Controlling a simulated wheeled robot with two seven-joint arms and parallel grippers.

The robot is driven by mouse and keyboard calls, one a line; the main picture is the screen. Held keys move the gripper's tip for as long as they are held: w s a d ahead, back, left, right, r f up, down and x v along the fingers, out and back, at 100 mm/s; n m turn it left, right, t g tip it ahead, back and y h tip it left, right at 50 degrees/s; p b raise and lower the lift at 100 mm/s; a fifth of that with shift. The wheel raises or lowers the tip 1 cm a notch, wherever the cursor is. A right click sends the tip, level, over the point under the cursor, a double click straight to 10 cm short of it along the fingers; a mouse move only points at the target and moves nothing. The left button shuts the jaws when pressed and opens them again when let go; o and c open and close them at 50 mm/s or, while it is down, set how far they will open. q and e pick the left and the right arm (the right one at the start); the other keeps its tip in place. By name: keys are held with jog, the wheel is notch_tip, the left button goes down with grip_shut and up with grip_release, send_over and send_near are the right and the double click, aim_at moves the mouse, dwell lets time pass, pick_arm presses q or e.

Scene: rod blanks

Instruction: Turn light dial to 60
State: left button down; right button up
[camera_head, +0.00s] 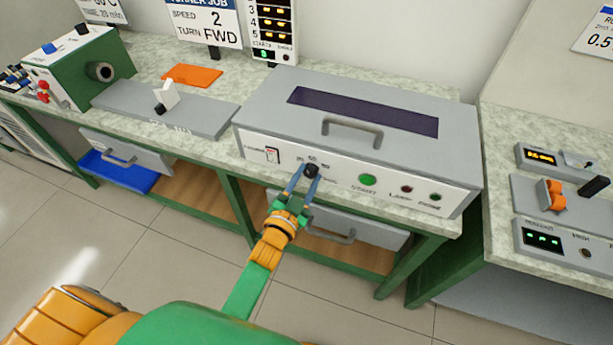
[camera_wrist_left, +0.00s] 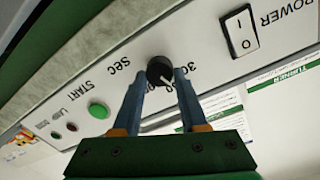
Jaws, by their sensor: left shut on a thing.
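The black light dial (camera_head: 311,171) is on the white front panel of a grey box (camera_head: 260,125), with small number marks around it. My left gripper (camera_head: 305,176) reaches it from the front, with its blue fingers on either side of the dial. In the left wrist view the left gripper (camera_wrist_left: 160,85) is shut on the dial (camera_wrist_left: 159,70), which has a white pointer line. The panel is upside down there, with "SEC" and a "30" beside the dial. The pointer heads toward a mark partly hidden by a finger, so its reading is unclear. My right gripper is not in view.
On the same panel are a power switch (camera_head: 272,155), a green start button (camera_head: 368,179) and two small lamps. A handle (camera_head: 352,133) sits on the box's lid. A drawer with a handle (camera_head: 330,232) is below the bench top. Other machines stand left and right.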

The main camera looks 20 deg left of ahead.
pick_arm(q)
jog(key=shift+f+m, duration=0.1)
jog(key=shift+m, duration=1.8)
jog(key=shift+c, duration=2.2)
grip_release()
jog(key=s, duration=0.7)
jog(key=shift+a+r, duration=0.2)
